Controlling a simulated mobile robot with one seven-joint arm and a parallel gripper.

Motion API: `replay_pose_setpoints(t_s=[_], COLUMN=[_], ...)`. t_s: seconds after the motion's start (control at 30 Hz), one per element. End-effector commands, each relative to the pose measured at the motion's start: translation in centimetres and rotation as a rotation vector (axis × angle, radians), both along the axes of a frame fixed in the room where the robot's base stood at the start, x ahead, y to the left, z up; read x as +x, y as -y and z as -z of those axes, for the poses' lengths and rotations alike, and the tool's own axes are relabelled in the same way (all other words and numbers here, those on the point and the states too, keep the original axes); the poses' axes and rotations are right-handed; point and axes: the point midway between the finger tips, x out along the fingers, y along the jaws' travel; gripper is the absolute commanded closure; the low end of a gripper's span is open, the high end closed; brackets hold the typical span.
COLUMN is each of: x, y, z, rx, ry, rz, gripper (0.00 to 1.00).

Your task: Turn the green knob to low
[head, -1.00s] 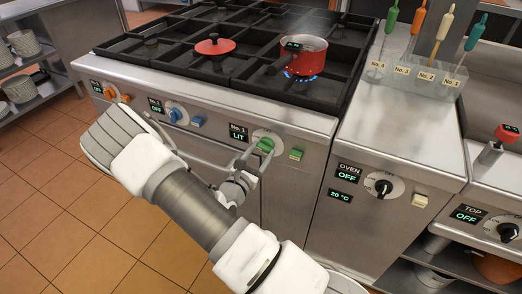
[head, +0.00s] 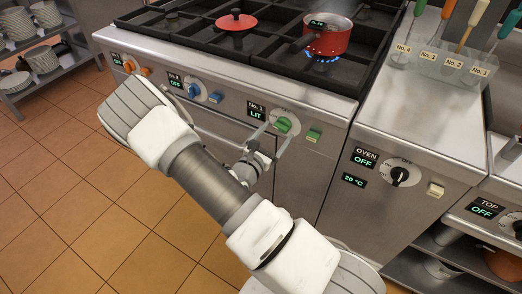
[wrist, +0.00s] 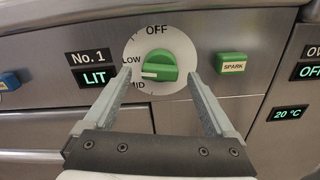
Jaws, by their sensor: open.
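The green knob (wrist: 160,68) sits on a white dial marked OFF, LOW and MID in the wrist view. Its white mark points left, between LOW and MID and nearer LOW. It also shows in the head view (head: 283,125). The No. 1 display (wrist: 95,78) reads LIT. My gripper (wrist: 152,86) is open. Its two fingers stand apart to the left and right of the knob, with a gap on both sides and nothing between them. In the head view my gripper (head: 275,139) is just in front of the knob.
A green SPARK button (wrist: 232,64) is close right of the right finger. A red pot (head: 330,38) stands over a blue flame on the hob. Blue knob (head: 193,91) and oven knob (head: 400,174) lie to either side. The floor ahead is clear.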

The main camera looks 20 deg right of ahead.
Motion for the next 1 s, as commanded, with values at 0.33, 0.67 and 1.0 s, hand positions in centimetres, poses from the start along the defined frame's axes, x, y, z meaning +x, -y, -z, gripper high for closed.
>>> replay_pose_setpoints(t_s=[0.33,0.67,1.0], x=[-4.9,-9.0,-10.1], y=[-6.4,-11.6,-12.9], z=[-0.1,-0.1,0.0], rx=[0.002,0.001,0.000], ry=[-0.003,-0.001,-0.001], rz=[-0.006,-0.003,-0.001], gripper=[0.10,0.10,0.10])
